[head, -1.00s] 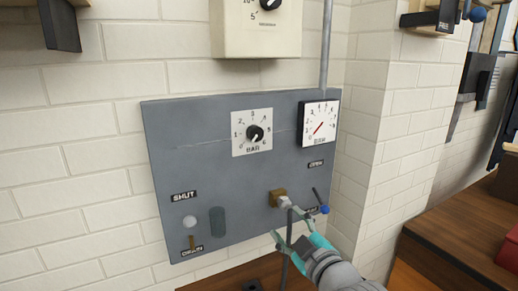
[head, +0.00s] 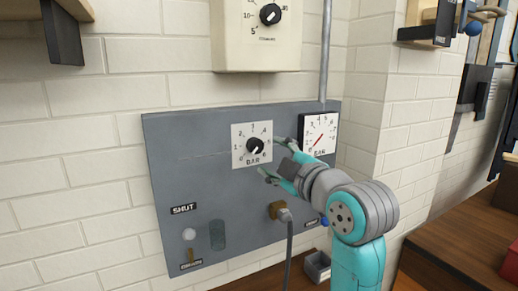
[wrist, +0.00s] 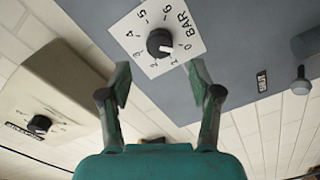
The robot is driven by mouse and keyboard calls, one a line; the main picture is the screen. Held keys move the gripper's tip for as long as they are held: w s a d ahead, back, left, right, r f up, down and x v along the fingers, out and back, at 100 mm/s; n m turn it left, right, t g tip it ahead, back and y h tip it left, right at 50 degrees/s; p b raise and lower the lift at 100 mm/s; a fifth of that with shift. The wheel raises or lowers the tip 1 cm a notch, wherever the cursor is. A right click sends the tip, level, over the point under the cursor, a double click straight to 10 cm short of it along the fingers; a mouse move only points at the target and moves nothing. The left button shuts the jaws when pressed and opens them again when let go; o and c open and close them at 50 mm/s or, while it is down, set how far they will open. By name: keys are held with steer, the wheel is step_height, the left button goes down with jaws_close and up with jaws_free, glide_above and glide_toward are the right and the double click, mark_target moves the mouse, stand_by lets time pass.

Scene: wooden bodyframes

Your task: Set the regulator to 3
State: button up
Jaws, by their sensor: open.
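The regulator is a black round knob (head: 256,146) on a white square dial plate marked BAR (head: 238,158), mounted on the grey panel. The knob (wrist: 159,42) and its plate (wrist: 137,22) also show in the wrist view, rotated. The knob's white pointer points close to the 0 mark. My gripper (head: 270,156) is open, just right of and in front of the knob. In the wrist view my gripper (wrist: 160,75) has its fingers spread, with the knob beyond and between the tips, not clasped.
A pressure gauge (head: 319,133) with a red needle near its low end sits right of the dial. A cream box (head: 256,38) with another knob is above.

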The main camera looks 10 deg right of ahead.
mark_target(258, 148)
steer(key=x, duration=0.7)
steer(key=shift+w, duration=0.2)
steer(key=c, duration=1.1)
steer(key=shift+f, duration=0.1)
steer(key=shift+c, duration=0.2)
